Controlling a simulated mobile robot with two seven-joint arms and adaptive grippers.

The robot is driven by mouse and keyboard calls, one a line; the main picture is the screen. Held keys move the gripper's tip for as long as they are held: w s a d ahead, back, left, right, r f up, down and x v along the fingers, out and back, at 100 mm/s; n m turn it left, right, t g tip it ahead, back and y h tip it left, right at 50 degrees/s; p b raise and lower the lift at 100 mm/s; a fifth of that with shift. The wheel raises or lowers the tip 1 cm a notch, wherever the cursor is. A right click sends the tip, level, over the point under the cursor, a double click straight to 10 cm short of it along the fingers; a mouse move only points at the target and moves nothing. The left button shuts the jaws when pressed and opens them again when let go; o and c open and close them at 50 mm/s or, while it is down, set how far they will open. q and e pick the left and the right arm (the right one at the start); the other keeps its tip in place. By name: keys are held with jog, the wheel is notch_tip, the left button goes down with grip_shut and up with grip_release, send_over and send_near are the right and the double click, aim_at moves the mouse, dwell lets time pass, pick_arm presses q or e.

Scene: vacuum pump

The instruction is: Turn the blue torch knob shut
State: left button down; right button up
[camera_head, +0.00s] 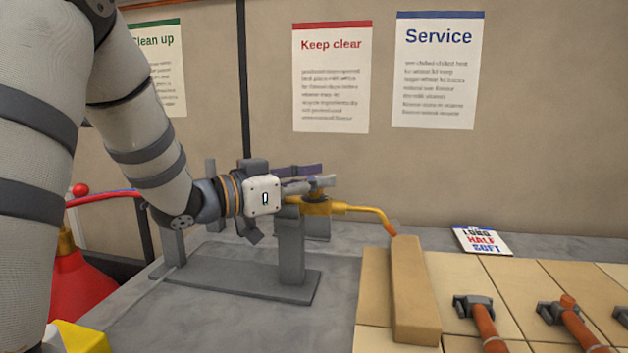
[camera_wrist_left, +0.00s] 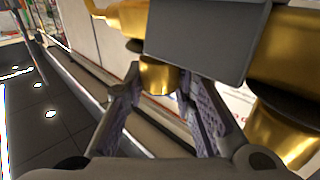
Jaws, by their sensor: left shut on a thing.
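The brass torch (camera_head: 345,207) rests on a grey stand (camera_head: 292,245), its thin bent nozzle pointing right and down. My left gripper (camera_head: 322,183) is at the torch's upper body, coming from the left. A grey block (camera_wrist_left: 207,38) covers part of the brass body in that view. My right gripper is not in view.
A tan block (camera_head: 414,290) lies right of the stand. Hammers (camera_head: 484,320) lie on light tiles at the right. A small printed card (camera_head: 481,240) is by the wall. A red cylinder (camera_head: 85,287) with a red hose stands at left. The grey bench front is clear.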

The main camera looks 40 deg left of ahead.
pick_arm(q)
jog(key=shift+r, duration=0.15)
jog(key=c, duration=1.3)
grip_release()
notch_tip(320, 180, up, 10)
jog(key=shift+f, duration=0.1)
